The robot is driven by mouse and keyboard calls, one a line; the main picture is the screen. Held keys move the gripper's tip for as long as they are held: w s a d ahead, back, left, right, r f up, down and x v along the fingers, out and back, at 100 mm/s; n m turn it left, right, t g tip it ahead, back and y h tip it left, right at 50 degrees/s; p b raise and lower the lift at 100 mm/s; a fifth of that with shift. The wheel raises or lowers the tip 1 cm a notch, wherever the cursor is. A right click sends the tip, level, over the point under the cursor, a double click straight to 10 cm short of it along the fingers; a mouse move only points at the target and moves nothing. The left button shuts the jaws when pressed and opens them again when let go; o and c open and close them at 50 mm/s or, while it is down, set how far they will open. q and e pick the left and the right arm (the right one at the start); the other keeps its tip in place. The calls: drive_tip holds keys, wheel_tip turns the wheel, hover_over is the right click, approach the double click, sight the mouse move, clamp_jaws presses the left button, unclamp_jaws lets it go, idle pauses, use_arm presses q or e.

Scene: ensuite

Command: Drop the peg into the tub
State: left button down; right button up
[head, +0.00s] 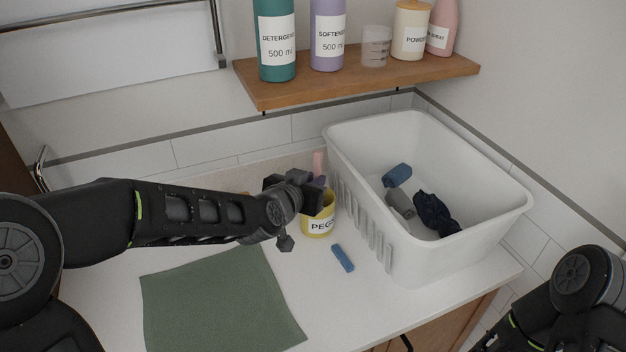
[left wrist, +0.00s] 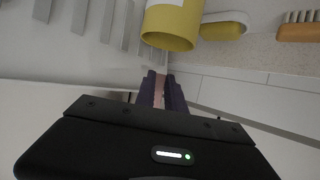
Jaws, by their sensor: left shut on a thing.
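My left gripper (head: 318,182) is shut on a pink peg (head: 319,164), which sticks up above the purple fingertips. In the left wrist view the pink peg (left wrist: 159,92) shows between the two fingers. My right gripper is out of view.
A green cloth (head: 215,305) lies at front left. A wooden shelf (head: 360,78) with bottles hangs above the tub.

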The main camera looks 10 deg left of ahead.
sight(316, 168)
use_arm(q)
drive_tip(key=shift+f+b, duration=1.55)
drive_tip(key=shift+f, duration=0.55)
drive_tip(key=c, duration=1.3)
unclamp_jaws()
wheel_tip(316, 168, up, 7)
drive_tip(key=p, duration=0.7)
drive_tip(key=shift+r, duration=0.1)
drive_tip(key=shift+s, duration=0.1)
